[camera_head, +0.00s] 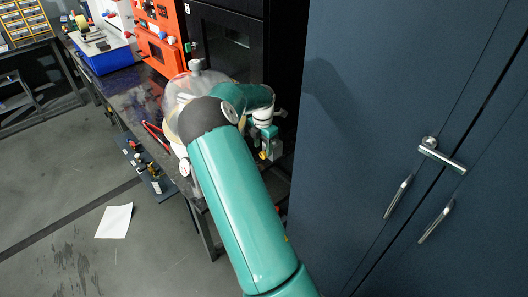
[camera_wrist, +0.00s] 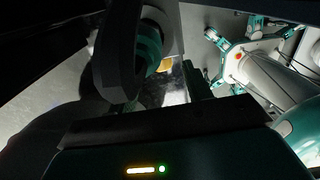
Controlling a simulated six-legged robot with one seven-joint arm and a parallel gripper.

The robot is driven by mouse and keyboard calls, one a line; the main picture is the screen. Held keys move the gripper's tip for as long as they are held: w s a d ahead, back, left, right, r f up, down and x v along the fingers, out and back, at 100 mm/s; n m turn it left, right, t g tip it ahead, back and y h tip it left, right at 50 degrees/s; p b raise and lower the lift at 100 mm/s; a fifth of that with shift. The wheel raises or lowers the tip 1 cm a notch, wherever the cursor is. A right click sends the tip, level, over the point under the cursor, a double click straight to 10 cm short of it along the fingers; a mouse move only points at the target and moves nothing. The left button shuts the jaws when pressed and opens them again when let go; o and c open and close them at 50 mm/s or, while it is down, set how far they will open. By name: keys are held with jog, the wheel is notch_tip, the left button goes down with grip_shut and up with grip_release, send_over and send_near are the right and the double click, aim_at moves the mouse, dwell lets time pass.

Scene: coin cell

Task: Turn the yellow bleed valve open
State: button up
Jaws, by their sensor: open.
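A small yellow piece (camera_wrist: 167,64) shows in the wrist view, beyond and between the two dark fingers of my gripper (camera_wrist: 166,88). It may be the yellow bleed valve, but its handle shape and turn are not clear. A bright metallic surface lies just below it. In the head view my gripper (camera_head: 268,143) hangs in front of the dark cabinet, right of the bench. A yellow spot (camera_head: 263,155) shows at its end; I cannot tell whether this is the valve. My gripper is open, and I see nothing held. Contact with the yellow piece cannot be judged.
A large blue-grey cabinet (camera_head: 350,120) with metal handles stands close on the right. My arm passes over the dark bench (camera_head: 130,88). A clear dome (camera_head: 178,92) is partly hidden behind my arm. An orange panel (camera_head: 158,40) and blue tray (camera_head: 108,60) stand further back.

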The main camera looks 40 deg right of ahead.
aim_at(264, 153)
notch_tip(264, 153, down, 3)
jog(key=shift+d+f, duration=0.1)
jog(key=shift+f, duration=0.05)
jog(key=c, duration=1)
jog(key=shift+s+t, duration=0.2)
jog(key=shift+t, duration=0.5)
jog(key=shift+s+t, duration=0.15)
jog(key=shift+t, duration=1.35)
